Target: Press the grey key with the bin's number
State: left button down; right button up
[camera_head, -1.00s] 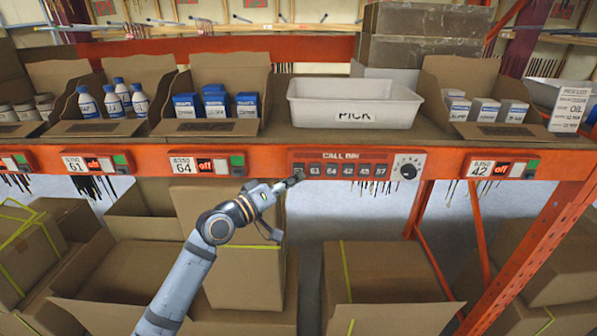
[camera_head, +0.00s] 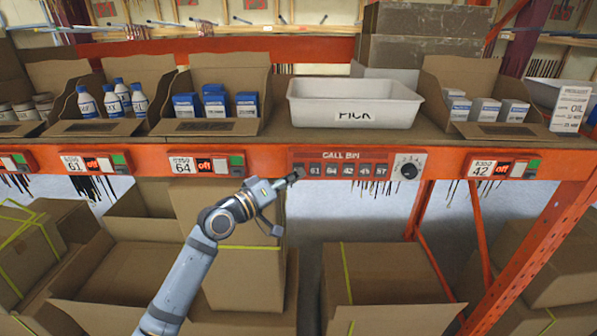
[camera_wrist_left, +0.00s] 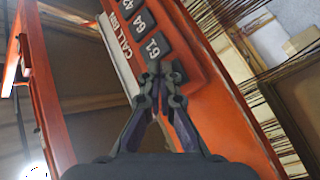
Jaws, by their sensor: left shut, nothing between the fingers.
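The red CALL BIN panel (camera_head: 341,155) is on the orange rack beam. Its row of grey keys reads 61 (camera_head: 315,171), 64 (camera_head: 332,171), 42 (camera_head: 348,171), 45 (camera_head: 365,171) and 57 (camera_head: 381,171). My left gripper (camera_head: 298,174) is shut and empty at the panel's left end, just left of key 61. In the left wrist view its fingertips (camera_wrist_left: 160,70) are beside key 61 (camera_wrist_left: 155,46), over a dark key (camera_wrist_left: 178,70) that they partly hide. I cannot tell whether they touch it. My right gripper is not in view.
A white PICK tote (camera_head: 350,90) stands above the panel. Beam labels read 61 (camera_head: 75,164), 64 (camera_head: 182,165) and 42 (camera_head: 484,168) under open cardboard bins. A dial (camera_head: 409,170) is right of the keys. Boxes stand below.

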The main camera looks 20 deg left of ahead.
pick_arm(q)
jog(key=shift+w, duration=0.1)
dwell(0.6)
jog(key=shift+s+d, duration=0.2)
jog(key=shift+s, duration=0.6)
jog(key=shift+p, duration=0.3)
jog(key=s+p, duration=0.1)
jog(key=s, duration=0.1)
jog(key=s+d+p, duration=0.1)
jog(key=s, duration=0.1)
jog(key=shift+s+d, duration=0.2)
jog(key=shift+s, duration=0.2)
